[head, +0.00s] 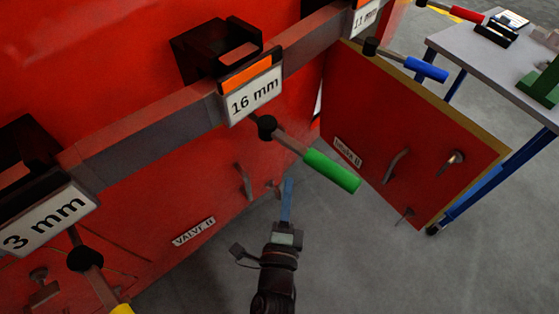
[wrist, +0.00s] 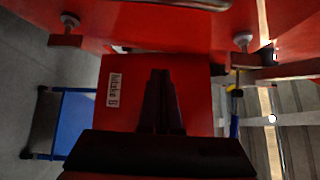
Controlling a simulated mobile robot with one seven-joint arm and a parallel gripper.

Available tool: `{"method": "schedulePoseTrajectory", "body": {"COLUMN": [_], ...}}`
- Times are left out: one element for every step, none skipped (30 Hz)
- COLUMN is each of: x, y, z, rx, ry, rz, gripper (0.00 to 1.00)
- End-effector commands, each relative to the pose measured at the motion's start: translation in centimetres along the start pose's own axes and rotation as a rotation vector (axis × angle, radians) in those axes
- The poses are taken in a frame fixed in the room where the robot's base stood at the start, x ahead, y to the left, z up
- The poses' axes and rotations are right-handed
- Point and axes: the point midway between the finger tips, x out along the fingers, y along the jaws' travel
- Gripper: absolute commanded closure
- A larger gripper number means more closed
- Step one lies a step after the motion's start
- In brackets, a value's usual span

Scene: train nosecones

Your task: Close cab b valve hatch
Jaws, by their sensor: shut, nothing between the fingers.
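The valve B hatch (head: 215,205) is a red panel with a white "VALVE B" label (head: 194,231) and a small metal handle (head: 243,182), low on the red nosecone in the head view. I cannot tell whether it is flush or slightly ajar. My gripper (head: 287,192) is low, just right of this hatch and its handle, pointing away from the camera. Its fingers (wrist: 160,75) are shut and empty in the wrist view, in front of a red panel (wrist: 195,70) with a label that seems to read "Intake B". Contact with the valve hatch cannot be made out.
Another red hatch (head: 410,130) stands swung out at right. Above runs a grey rail (head: 135,145) with size tags and tools, including a green-handled one (head: 332,171) and a blue-handled one (head: 426,69). A table (head: 475,62) stands at the right. Grey floor (head: 400,270) is clear in front.

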Motion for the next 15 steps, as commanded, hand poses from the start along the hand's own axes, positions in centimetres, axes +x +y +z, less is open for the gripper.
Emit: {"method": "schedulePoseTrajectory", "body": {"x": [1.1, 1.7, 2.4, 3.0, 3.5, 4.1, 4.3, 4.6, 4.9, 5.2, 5.4, 5.6, 5.8, 6.0, 6.1], "y": [-0.2, -0.1, -0.1, -0.1, -0.1, -0.2, -0.3, -0.4, -0.3, -0.3, -0.2, -0.2, -0.2, -0.2, -0.1], "z": [0.0, 0.0, 0.0, 0.1, 0.1, 0.3, 0.8, 1.0, 1.4, 1.6, 1.9, 2.1, 2.3, 2.4, 2.6], "rx": [0.0, 0.0, 0.0, 0.0, 0.0, 0.002, 0.001, 0.003, 0.001, 0.0, 0.002, 0.001, 0.0, 0.0, 0.0], "ry": [0.001, 0.0, 0.0, -0.001, -0.001, -0.002, -0.003, -0.002, -0.002, -0.002, -0.002, -0.001, -0.001, -0.001, -0.001], "rz": [-0.004, -0.003, -0.003, -0.002, -0.002, -0.001, 0.0, 0.0, 0.0, 0.0, 0.0, 0.0, 0.0, 0.0, 0.0], "gripper": [1.0, 1.0, 1.0, 1.0, 1.0, 1.0, 1.0, 1.0, 1.0, 1.0, 1.0, 1.0, 1.0, 1.0, 1.0]}}
